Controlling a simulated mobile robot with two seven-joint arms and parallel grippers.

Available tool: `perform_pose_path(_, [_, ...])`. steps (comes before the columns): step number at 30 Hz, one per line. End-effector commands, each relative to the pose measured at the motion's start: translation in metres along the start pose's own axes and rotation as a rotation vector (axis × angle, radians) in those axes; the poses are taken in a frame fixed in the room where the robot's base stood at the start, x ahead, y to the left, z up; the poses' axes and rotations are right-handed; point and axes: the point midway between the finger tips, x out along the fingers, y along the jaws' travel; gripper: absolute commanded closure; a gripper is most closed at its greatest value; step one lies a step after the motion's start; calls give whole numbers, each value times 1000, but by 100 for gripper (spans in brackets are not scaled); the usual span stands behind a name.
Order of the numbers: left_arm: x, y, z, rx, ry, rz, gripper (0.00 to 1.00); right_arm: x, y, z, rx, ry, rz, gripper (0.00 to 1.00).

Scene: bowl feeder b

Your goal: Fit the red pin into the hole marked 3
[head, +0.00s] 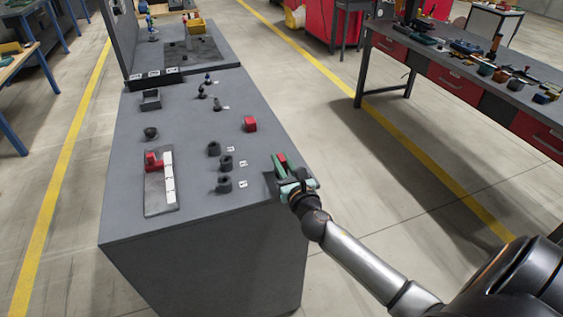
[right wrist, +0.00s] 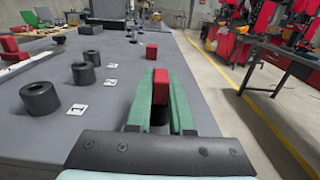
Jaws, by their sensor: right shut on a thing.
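My right gripper (head: 291,174) has green fingers shut on a red pin (head: 282,159), over the right edge of the grey table. In the right wrist view the red pin (right wrist: 160,87) stands upright between the fingers (right wrist: 161,95), dark below. Several dark round holders with holes stand to the left of the gripper: a near one (head: 224,185), a middle one (head: 226,163) and a far one (head: 214,149). Each has a small white label beside it. My left gripper is not in view.
A red block (head: 250,124) stands beyond the gripper. A dark plate (head: 158,205) with white strips and a red part lies at the left. Small dark pieces and an open box (head: 151,100) are farther back. The table (head: 190,120) has clear room between them.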

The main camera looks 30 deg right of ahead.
Motion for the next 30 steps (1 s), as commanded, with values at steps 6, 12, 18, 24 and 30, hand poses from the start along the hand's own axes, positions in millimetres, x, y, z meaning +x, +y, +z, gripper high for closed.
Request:
perform_pose_path(6, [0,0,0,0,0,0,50,0,0,0,0,0,0,100])
perform_pose_path(12, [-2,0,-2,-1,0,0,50,0,0,5,-1,-2,1,100])
perform_pose_path(18, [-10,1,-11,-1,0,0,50,0,0,30,-4,-5,2,100])
perform_pose_path(24, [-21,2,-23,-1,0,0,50,-23,6,64,-1,-3,4,100])
perform_pose_path(30, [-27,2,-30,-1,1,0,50,-64,16,98,1,2,5,100])
